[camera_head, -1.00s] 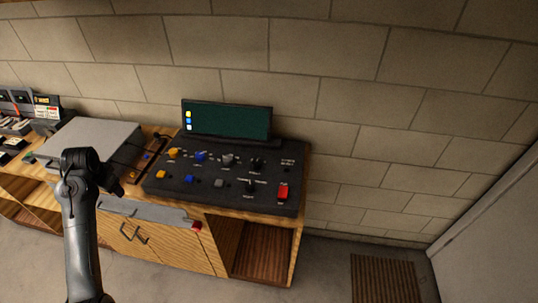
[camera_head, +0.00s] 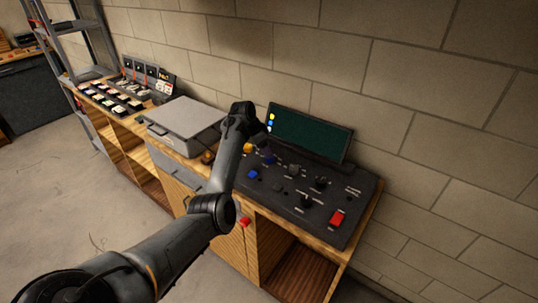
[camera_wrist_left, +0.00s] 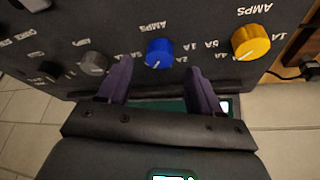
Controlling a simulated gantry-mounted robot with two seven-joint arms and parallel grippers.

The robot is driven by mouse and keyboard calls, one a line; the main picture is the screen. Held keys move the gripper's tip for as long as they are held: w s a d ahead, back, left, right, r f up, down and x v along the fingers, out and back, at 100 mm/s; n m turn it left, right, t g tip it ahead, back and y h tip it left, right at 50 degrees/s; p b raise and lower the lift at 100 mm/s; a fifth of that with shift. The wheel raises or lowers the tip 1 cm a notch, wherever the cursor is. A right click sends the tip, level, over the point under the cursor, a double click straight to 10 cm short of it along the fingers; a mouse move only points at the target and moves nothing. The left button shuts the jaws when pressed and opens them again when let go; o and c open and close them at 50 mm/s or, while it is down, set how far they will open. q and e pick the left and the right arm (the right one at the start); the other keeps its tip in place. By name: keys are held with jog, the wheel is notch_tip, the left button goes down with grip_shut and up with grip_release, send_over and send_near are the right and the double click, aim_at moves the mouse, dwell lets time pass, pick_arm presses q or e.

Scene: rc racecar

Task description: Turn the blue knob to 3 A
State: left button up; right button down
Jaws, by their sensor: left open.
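The blue knob (camera_wrist_left: 159,52) is on the black control panel, below an upside-down AMPS label in the left wrist view. A small pale mark shows near its lower edge; I cannot read its exact setting. In the head view the knob (camera_head: 268,157) sits on the panel's upper left, partly beside my gripper. My left gripper (camera_wrist_left: 160,86) is open, its two purplish fingers apart, with the knob seen between and just past the tips. I see no contact. In the head view the left gripper (camera_head: 264,137) hovers by the panel's upper left. My right gripper is not in view.
A yellow knob (camera_wrist_left: 251,41) and a grey knob (camera_wrist_left: 94,63) flank the blue one. The panel also has a blue button (camera_head: 253,174) and a red switch (camera_head: 337,218). A dark screen (camera_head: 308,134) stands behind it, and a grey case (camera_head: 185,118) is to the left.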

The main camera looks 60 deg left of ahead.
pick_arm(q)
jog(key=shift+x, duration=2.2)
jog(key=shift+c, duration=0.3)
jog(key=c, duration=1)
jog(key=shift+d+r+n+p, duration=0.15)
jog(key=shift+n+p, duration=0.35)
jog(key=shift+p, duration=0.4)
jog(key=n+y+p, duration=0.1)
jog(key=n+p, duration=0.1)
jog(key=shift+p, duration=0.3)
jog(key=n+y+p, duration=0.1)
jog(key=n+p, duration=0.1)
jog(key=n, duration=0.1)
jog(key=shift+d+g, duration=0.15)
jog(key=shift+g, duration=0.15)
jog(key=shift+w+n+y+p, duration=0.1)
jog(key=shift+n+y+p, duration=0.4)
jog(key=shift+n+p, duration=0.25)
jog(key=shift+n, duration=0.25)
